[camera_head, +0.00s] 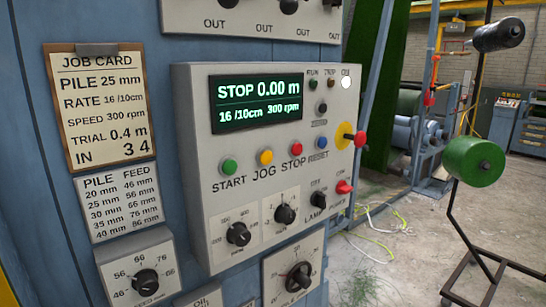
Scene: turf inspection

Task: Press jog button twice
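The yellow jog button (265,157) sits on the grey control panel (195,160), above the label JOG. The green start button (230,166) is to its left and the red stop button (296,149) to its right. A blue reset button (322,142) is further right. The green-lit display (255,102) above them reads STOP 0.00 m, 16 /10cm, 300 rpm. Neither of my grippers shows in the head view, and nothing covers the buttons.
A red emergency knob (359,139) on a yellow base sticks out at the panel's right edge. A job card (98,105) hangs left on the blue cabinet. Black dials (238,234) sit below the buttons. A green roll (473,161) on a stand is at right; cables lie on the floor.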

